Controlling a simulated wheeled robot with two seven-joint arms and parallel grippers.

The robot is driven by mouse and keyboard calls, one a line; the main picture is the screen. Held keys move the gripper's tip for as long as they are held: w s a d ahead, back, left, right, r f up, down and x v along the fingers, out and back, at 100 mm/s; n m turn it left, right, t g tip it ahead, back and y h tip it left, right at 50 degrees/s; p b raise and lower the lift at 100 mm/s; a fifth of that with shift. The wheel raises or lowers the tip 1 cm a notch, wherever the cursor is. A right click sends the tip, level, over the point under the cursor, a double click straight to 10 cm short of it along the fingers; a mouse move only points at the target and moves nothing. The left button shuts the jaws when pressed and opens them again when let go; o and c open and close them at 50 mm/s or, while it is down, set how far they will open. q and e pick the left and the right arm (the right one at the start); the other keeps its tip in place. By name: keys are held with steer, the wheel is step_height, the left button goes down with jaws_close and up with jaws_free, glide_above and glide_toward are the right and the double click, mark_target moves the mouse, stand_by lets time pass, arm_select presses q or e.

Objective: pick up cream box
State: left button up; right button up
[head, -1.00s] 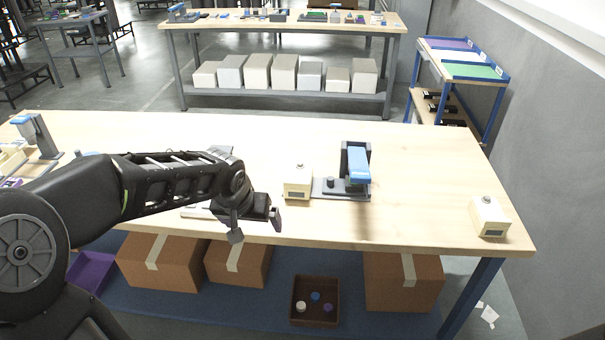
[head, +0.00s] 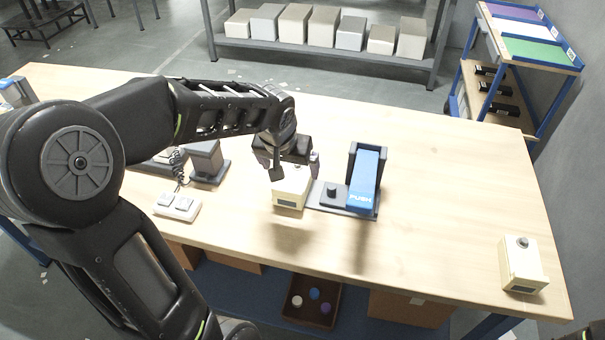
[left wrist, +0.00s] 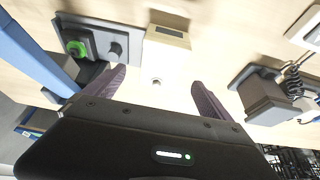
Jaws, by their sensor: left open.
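A cream box (head: 288,197) with a small dark display on its front stands on the wooden table, just left of the grey base with the blue PUSH lever. My left gripper (head: 295,168) is open right over it and hides part of its top. In the left wrist view the cream box (left wrist: 167,50) lies ahead between the two spread fingers (left wrist: 159,84), with a round button on its top. I cannot tell whether the fingers touch it. A second cream box (head: 522,265) with a dark button stands at the table's right end.
The blue PUSH lever (head: 364,180) stands close on the right of the nearer box, with a black knob (head: 334,192) between. The table between lever and right-hand box is clear.

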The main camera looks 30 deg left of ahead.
mark_target(293, 178)
arm_select(q)
steer(key=shift+s, duration=0.2)
steer(key=shift+x, duration=1.35)
steer(key=p+x, duration=0.1)
steer(key=x, duration=0.4)
steer(key=shift+f, duration=0.1)
steer(key=shift+c, duration=0.3)
steer(key=c, duration=1.8)
